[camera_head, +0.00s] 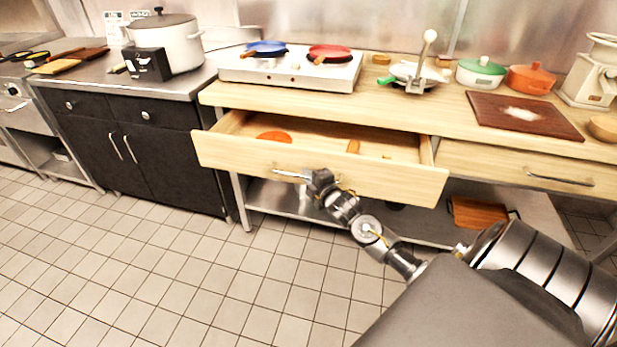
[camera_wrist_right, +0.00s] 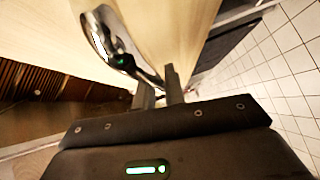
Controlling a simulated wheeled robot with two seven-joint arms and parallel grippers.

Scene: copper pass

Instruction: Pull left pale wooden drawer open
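The left pale wooden drawer (camera_head: 400,184) stands pulled out from the counter in the head view, with its inside showing. Its metal handle (camera_head: 288,174) is on the front panel and also shows in the right wrist view (camera_wrist_right: 98,36). My right gripper (camera_head: 314,178) is at the right part of this handle. In the wrist view its two narrow fingers (camera_wrist_right: 159,88) are close together with the handle's end between them. An orange round thing (camera_head: 273,136) and a small wooden piece (camera_head: 353,146) lie in the drawer. My left gripper is not in view.
A second pale drawer (camera_head: 500,168) to the right is shut. The counter carries a white stove (camera_head: 290,70) with two pans and a dark red board (camera_head: 525,115). A metal shelf (camera_head: 290,204) lies below the drawer. Tiled floor (camera_head: 200,270) in front is clear.

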